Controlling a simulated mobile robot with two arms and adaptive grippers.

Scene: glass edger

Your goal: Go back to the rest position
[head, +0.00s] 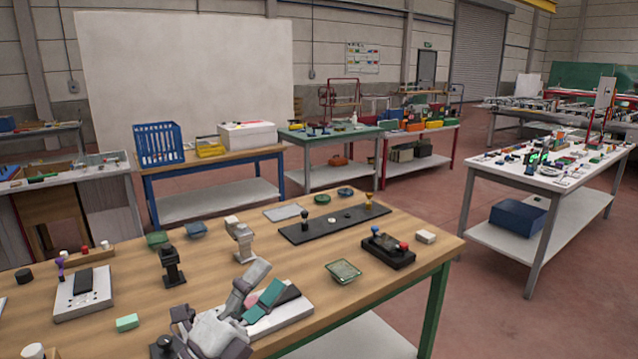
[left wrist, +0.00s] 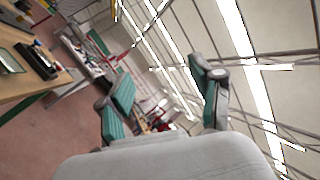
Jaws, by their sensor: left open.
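My left gripper (head: 266,293) is over the near part of the wooden workbench (head: 215,265) in the head view, in front of a light flat plate (head: 290,316). In the left wrist view its two teal-padded fingers (left wrist: 163,82) stand wide apart with nothing between them. That view is tilted, with roof beams and lamps behind the fingers and the bench edge (left wrist: 32,88) at the left. My right gripper is in neither view.
On the bench are a black clamp post (head: 172,268), a grey post (head: 242,240), a long black plate (head: 333,222), a black box with knobs (head: 388,249), a green-rimmed tray (head: 343,271) and a green block (head: 127,322). Red floor (head: 500,325) lies open at the right.

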